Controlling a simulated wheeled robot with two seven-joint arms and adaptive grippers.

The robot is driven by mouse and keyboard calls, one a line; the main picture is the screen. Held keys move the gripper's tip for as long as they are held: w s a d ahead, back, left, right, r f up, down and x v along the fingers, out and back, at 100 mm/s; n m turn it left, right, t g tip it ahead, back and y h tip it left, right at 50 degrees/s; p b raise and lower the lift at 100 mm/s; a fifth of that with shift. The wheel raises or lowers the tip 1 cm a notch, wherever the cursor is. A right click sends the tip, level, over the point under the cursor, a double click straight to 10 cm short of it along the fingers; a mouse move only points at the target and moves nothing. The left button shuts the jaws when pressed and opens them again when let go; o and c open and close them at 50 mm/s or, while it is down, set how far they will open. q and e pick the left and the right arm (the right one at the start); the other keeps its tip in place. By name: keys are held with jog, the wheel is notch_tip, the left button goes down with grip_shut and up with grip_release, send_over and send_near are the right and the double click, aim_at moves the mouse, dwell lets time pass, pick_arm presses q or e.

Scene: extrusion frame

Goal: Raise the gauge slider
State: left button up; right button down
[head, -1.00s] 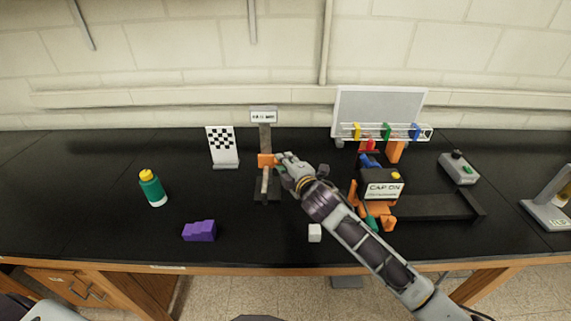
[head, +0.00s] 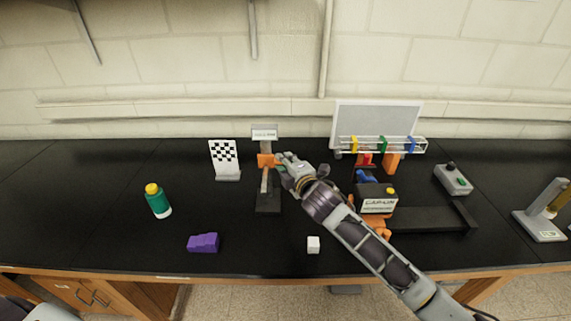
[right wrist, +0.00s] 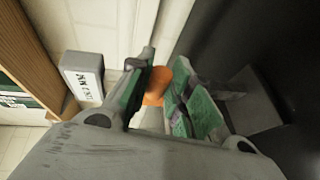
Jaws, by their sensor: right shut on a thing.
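The gauge is an upright post on a dark base (head: 268,204), with a white label plate (head: 264,133) at its top. The orange slider (head: 265,161) sits around the post in its upper part, a short gap below the label. My right gripper (head: 279,160) reaches it from the right and is shut on it. In the right wrist view the orange slider (right wrist: 157,84) shows between the green-padded fingers (right wrist: 158,96), partly hidden by them. The label block (right wrist: 84,77) stands to its left there.
A checkered board (head: 223,158) stands just left of the gauge. An orange device with a labelled box (head: 377,203) stands right, under my arm. A tube rack (head: 384,146) is behind.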

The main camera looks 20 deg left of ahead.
jog(key=shift+r+p, duration=0.85)
jog(key=shift+r, duration=0.4)
jog(key=c, duration=1.3)
grip_release()
jog(key=v, duration=1.2)
jog(key=shift+f, duration=0.1)
